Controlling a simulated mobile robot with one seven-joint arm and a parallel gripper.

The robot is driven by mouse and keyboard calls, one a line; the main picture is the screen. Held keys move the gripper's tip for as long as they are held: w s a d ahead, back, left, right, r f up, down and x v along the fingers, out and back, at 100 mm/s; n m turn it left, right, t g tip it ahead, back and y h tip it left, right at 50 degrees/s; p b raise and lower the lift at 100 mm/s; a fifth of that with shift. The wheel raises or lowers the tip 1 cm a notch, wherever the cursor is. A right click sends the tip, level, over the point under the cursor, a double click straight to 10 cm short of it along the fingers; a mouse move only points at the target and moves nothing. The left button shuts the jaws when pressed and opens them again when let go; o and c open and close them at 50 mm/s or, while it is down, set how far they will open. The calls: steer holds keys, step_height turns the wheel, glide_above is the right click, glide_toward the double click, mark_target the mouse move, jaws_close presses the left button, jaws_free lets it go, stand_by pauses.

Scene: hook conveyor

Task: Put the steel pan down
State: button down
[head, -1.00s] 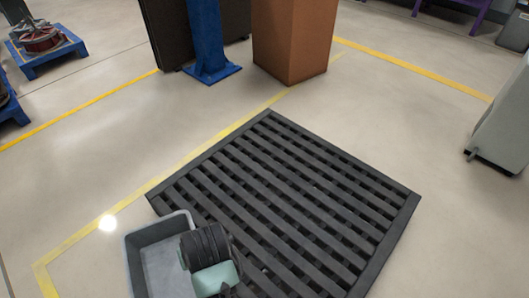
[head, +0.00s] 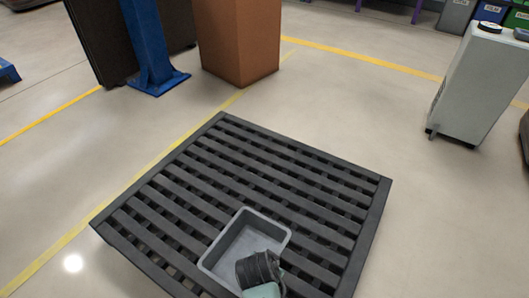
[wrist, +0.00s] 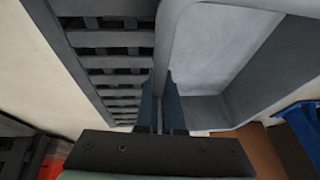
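The steel pan (head: 222,243) is a grey, open, empty rectangular tray. In the head view it shows over the near middle part of the black slatted pallet (head: 190,165). My gripper (head: 258,272) is at the pan's near right side, its fingers hidden there by my wrist. In the wrist view my gripper (wrist: 160,105) is shut on a wall of the pan (wrist: 215,50), which fills the upper right. The pallet (wrist: 110,62) looks well below the pan, so the pan appears held up in the air.
Behind the pallet stand a blue post (head: 150,50) and a brown box-like block (head: 237,38). A pale grey cabinet (head: 478,85) stands at the right. Yellow lines (head: 150,165) mark the floor. The pallet's slats are bare, and the floor around it is clear.

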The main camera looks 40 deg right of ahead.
step_height(320, 180, down, 7)
steer(key=b, duration=0.4)
steer(key=shift+w+d+f, duration=0.1)
steer(key=shift+w, duration=0.05)
steer(key=c, duration=1.5)
jaws_free()
steer(key=shift+f, duration=0.15)
steer(key=o, duration=0.5)
steer(key=shift+c, duration=0.2)
